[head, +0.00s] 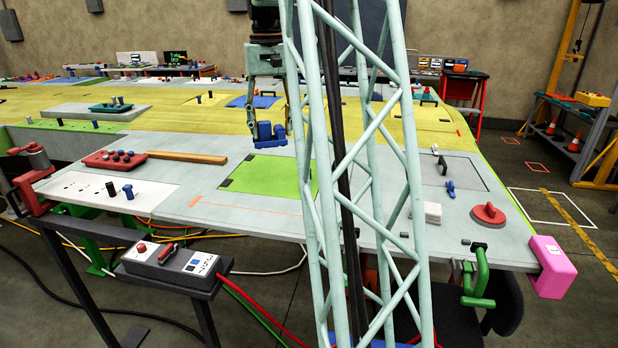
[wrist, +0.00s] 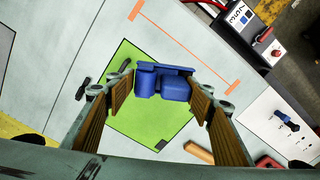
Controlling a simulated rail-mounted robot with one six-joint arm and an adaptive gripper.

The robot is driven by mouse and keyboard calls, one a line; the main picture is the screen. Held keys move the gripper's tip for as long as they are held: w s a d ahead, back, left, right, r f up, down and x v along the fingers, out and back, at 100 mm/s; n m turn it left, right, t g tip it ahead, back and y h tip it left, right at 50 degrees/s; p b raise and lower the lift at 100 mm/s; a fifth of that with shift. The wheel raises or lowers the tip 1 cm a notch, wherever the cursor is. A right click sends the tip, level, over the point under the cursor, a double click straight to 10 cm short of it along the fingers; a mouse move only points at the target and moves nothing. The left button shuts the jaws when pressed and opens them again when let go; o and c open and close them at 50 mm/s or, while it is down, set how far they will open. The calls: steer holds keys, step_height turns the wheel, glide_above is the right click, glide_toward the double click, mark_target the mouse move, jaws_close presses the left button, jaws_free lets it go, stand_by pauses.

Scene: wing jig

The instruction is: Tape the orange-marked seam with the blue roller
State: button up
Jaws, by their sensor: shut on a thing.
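My gripper (head: 268,128) is shut on the blue roller (head: 265,136), holding it in the air above the green panel. In the wrist view the roller (wrist: 165,84) sits between the two fingers of my gripper (wrist: 162,92). The orange-marked seam (head: 240,203) is a thin line on the grey wing surface near its front edge. In the wrist view the seam (wrist: 188,50) runs diagonally beyond the roller, with a short orange bar at each end. The roller is apart from the seam. The seam's right part is hidden in the head view.
A green panel (head: 262,177) with dark corner pieces lies behind the seam. A wooden strip (head: 187,157) and red tray (head: 115,160) lie to the left. A red disc (head: 489,214), white stack (head: 427,212) and green clamp (head: 478,275) are at the right. The surface around the seam is clear.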

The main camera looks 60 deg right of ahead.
mark_target(282, 142)
stand_by(0.3)
steer(key=s+f+n+p, duration=0.1)
steer(key=n, duration=0.1)
steer(key=s+f+n+p, duration=0.1)
steer(key=n, duration=0.1)
steer(key=s+f+n+p, duration=0.1)
steer(key=n, duration=0.1)
steer(key=shift+s+d+f, duration=0.15)
steer(key=shift+d+f, duration=0.05)
steer(key=shift+d, duration=0.15)
steer(key=s+a+f+n+p, duration=0.2)
steer(key=s+f+n+p, duration=0.6)
steer(key=n, duration=0.8)
steer(key=s+p, duration=0.1)
steer(key=s, duration=0.2)
steer(key=shift+s+a, duration=0.25)
